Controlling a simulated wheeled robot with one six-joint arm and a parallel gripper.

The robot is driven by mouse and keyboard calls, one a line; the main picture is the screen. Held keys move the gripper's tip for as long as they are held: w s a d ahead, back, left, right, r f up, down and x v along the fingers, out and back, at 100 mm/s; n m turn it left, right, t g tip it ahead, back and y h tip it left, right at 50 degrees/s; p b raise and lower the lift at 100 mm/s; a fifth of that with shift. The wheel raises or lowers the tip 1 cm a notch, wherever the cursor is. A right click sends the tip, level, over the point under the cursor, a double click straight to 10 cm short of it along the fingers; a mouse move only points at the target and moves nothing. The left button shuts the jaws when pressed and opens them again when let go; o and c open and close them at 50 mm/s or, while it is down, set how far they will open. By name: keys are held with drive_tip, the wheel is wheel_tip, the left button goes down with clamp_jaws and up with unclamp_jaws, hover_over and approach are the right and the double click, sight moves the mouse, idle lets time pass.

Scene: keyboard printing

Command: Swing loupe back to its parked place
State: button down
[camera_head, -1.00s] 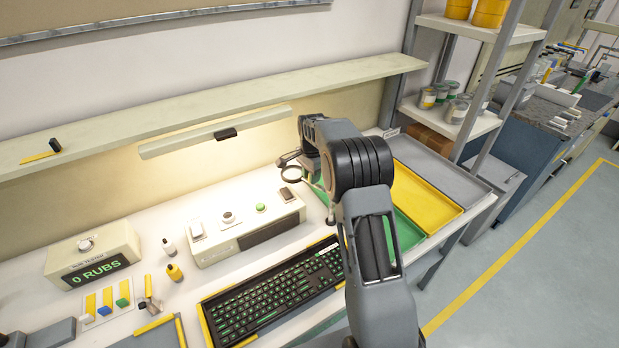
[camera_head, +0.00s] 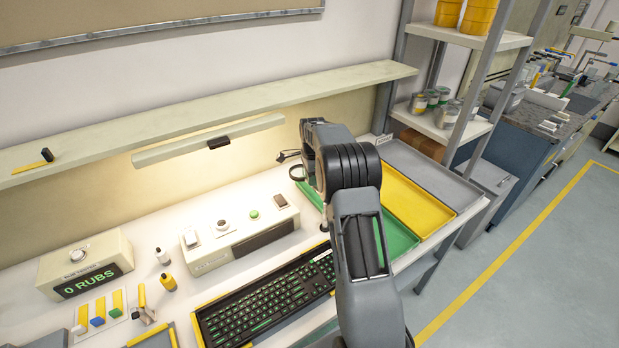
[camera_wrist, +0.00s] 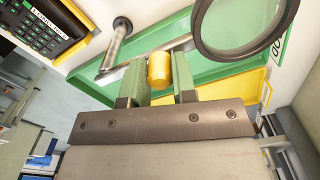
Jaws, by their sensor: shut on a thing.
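The loupe's black lens ring (camera_wrist: 243,24) shows at the top right of the wrist view, above the green tray. In the head view the ring (camera_head: 297,172) is partly hidden behind my arm. Its metal arm (camera_wrist: 152,58) runs to a post (camera_wrist: 117,38) at the left in the wrist view. A yellow knob (camera_wrist: 159,71) belonging to the loupe sits between my fingers. My gripper (camera_wrist: 158,82) is shut on this knob. My own arm hides the gripper in the head view.
Green (camera_head: 398,236), yellow (camera_head: 420,206) and grey (camera_head: 432,170) trays lie at the bench's right end. A keyboard (camera_head: 265,298) lies left of my arm. A control box (camera_head: 240,238) stands behind it. A shelf rack (camera_head: 470,125) rises behind the trays.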

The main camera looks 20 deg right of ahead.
drive_tip(key=shift+d, duration=0.15)
drive_tip(key=c, duration=1.1)
unclamp_jaws()
drive_tip(key=shift+d, duration=0.1)
drive_tip(key=shift+o, duration=0.9)
wheel_tip(320, 180, up, 14)
drive_tip(key=b, duration=0.1)
